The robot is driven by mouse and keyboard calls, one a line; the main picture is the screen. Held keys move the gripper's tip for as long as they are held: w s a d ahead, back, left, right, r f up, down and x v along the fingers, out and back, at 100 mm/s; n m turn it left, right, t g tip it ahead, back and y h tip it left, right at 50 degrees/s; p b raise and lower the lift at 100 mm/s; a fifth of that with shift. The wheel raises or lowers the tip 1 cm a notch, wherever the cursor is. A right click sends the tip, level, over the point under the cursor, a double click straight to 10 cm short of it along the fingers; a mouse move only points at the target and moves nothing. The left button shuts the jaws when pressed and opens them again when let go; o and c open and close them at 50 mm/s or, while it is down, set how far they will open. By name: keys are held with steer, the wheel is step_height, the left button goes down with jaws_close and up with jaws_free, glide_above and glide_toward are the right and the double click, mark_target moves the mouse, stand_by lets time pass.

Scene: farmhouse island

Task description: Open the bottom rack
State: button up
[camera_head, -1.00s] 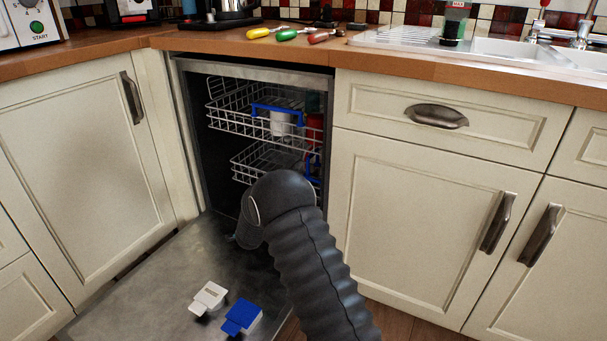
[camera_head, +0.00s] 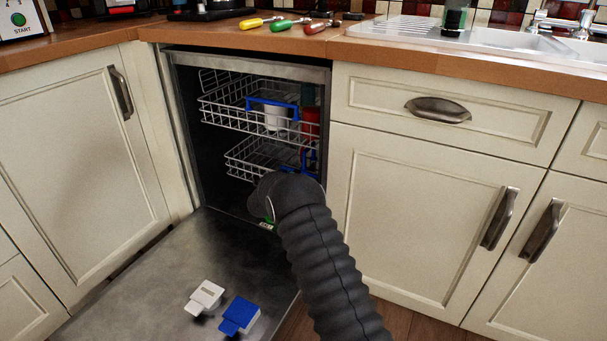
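The dishwasher (camera_head: 181,120) stands open under the counter, with its door (camera_head: 130,275) folded down flat toward me. The bottom rack (camera_head: 245,160) is a wire basket inside the dishwasher, with a blue part at its right. My arm covers the lower right of the rack. My arm reaches in over the door, and its dark end is in front of the bottom rack. My gripper's fingers are hidden behind the arm, so I cannot tell whether they touch the rack.
The top rack (camera_head: 222,112) holds a white cup (camera_head: 275,118) and a red item (camera_head: 310,122). White (camera_head: 207,295) and blue (camera_head: 240,313) flaps stick up from the door. Cabinets flank the opening. Colored-handled tools (camera_head: 285,27) lie on the counter (camera_head: 430,60).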

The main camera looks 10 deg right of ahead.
steer(key=shift+x, duration=3.15)
